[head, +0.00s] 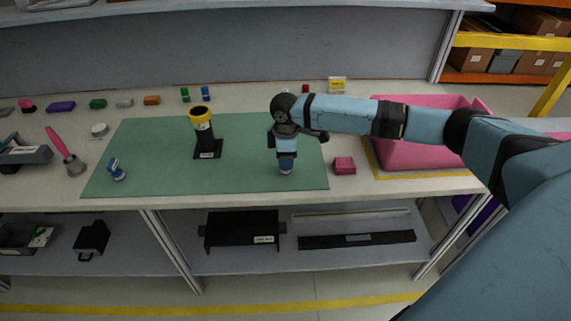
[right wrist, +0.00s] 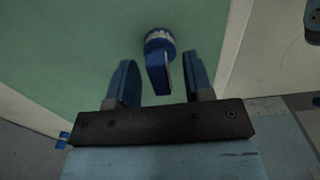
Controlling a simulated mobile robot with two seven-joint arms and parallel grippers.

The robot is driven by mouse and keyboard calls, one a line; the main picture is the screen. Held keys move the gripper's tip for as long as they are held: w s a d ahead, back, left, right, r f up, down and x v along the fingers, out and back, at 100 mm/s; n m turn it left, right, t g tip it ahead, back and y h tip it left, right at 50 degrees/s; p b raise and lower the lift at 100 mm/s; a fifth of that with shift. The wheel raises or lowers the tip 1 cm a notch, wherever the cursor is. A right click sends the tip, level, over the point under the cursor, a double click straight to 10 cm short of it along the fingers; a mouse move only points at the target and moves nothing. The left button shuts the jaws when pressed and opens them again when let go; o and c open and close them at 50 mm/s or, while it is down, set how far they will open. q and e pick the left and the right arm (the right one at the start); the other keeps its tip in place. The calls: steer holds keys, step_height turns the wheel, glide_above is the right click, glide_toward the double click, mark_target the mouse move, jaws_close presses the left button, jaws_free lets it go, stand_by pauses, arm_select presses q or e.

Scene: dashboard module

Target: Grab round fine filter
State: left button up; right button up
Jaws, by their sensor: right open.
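A blue round filter (right wrist: 160,42) with a pale ribbed rim and an upright blue grip tab lies on the green mat in the right wrist view. My right gripper (right wrist: 160,72) is open over it, with the tab showing between the two blue fingers; I see no contact. In the head view my right gripper (head: 286,162) points down near the mat's front right part and mostly hides what is under it. A similar small blue round piece (head: 117,170) sits at the mat's front left. My left gripper is not in view.
A black cylinder with a yellow rim (head: 202,130) stands on the green mat (head: 240,176). A pink block (head: 344,165) lies right of the gripper, before a pink bin (head: 410,152). A pink-handled brush (head: 66,152) and small coloured blocks lie left and behind.

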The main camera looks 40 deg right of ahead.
jaws_close()
steer(key=shift+r, duration=0.1)
